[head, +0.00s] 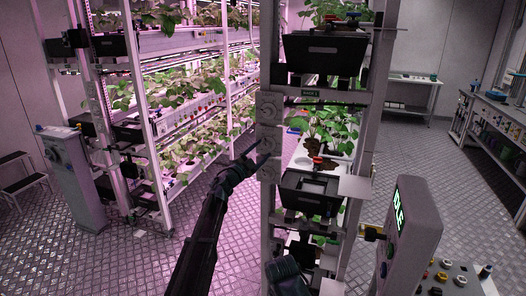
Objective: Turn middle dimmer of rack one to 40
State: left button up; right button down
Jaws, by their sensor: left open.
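The knob's setting is too small to read.
Green plants (328,126) and a black box (312,190) sit in rack one. Another planted rack (160,110) stands at left. A grey post with a green display (408,225) stands at lower right, near a button panel (445,278). Metal floor (425,150) lies open at right.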

pick_arm(q)
jog(key=b+v, duration=0.2)
jog(key=v, duration=1)
jog(key=shift+s+b, duration=0.2)
jog(key=shift+b, duration=0.1)
jog(key=s+a+f+n+g+y, duration=0.2)
jog(key=s+f+n+y, duration=0.4)
jog(key=f+n+y, duration=0.15)
jog(key=s+a+f+n+g+y, duration=0.2)
jog(key=s+f+n+g+y, duration=0.1)
jog(key=s+f+n+y, duration=0.45)
jog(key=s+d+f+g, duration=0.2)
jog(key=s+f+g, duration=0.2)
jog(key=s, duration=0.5)
jog(key=s+d+f+g+h, duration=0.1)
jog(key=s+d+f+g, duration=0.1)
jog(key=s, duration=0.7)
jog(key=s+d+f+g, duration=0.3)
jog(key=s+f+g, duration=0.2)
jog(key=s, duration=0.4)
jog(key=shift+s+f+g, duration=0.25)
jog(key=shift+f+g, duration=0.05)
jog(key=shift+f, duration=0.1)
